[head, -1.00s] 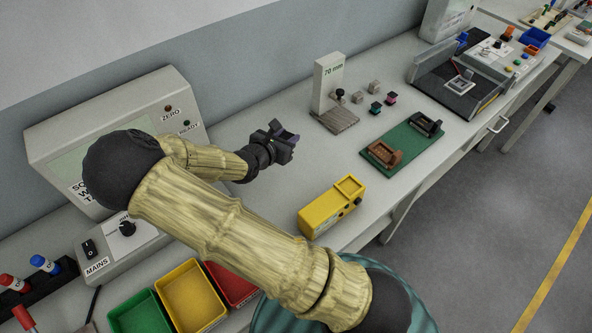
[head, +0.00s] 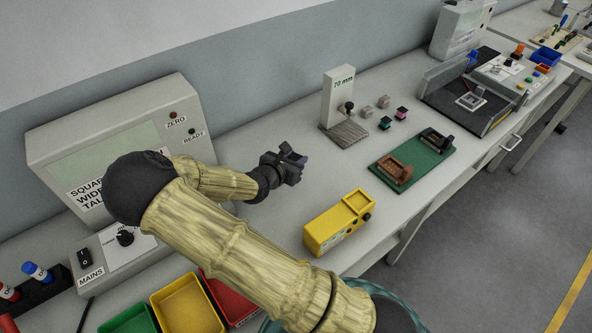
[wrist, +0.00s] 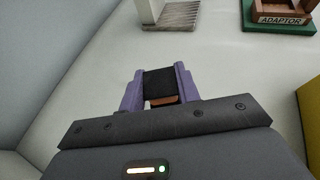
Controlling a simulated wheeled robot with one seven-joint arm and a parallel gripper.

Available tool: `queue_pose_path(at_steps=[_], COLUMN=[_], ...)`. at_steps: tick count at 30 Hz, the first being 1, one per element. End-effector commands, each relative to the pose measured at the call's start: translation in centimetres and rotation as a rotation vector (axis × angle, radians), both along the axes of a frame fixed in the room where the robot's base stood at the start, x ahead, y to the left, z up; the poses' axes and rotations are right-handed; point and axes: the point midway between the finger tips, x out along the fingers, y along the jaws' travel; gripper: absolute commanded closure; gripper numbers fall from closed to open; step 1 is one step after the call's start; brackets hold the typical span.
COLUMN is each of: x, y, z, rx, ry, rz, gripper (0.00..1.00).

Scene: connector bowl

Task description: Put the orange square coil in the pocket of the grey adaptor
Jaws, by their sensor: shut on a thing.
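My gripper (head: 298,160) is shut above the bench, left of the green board (head: 408,165). In the wrist view, its purple fingers (wrist: 158,88) hold a small block, black on top (wrist: 158,82) with an orange-brown part (wrist: 162,100) at its lower edge. It looks like the orange coil, but its square shape is not clear. In the head view the held thing is mostly hidden. A dark grey or black adaptor (head: 436,139) stands at the far end of the green board. A brown one (head: 393,171) stands at its near end, and its label reads ADAPTOR in the wrist view (wrist: 283,19).
A 70 mm grey post (head: 338,95) stands on a ribbed base behind the board. Small teal (head: 385,123), pink (head: 401,113) and grey (head: 383,101) parts lie near it. A yellow box (head: 338,225) stands at the front. Bench between gripper and board is clear.

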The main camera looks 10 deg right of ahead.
Motion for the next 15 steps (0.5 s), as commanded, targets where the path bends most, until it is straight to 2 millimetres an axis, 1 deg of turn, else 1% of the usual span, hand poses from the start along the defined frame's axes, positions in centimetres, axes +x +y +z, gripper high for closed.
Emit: queue_pose_path(at_steps=[1, 3, 11, 15], x=[0.0, 0.1, 0.0, 0.0], y=[0.0, 0.0, 0.0, 0.0], z=[-0.5, -0.8, -0.9, -1.7], rx=[-0.003, -0.001, -0.001, -0.004], ry=[0.002, -0.001, -0.002, 0.001], rz=[0.000, 0.000, 0.000, 0.000], gripper=[0.90, 0.90, 0.90, 0.90])
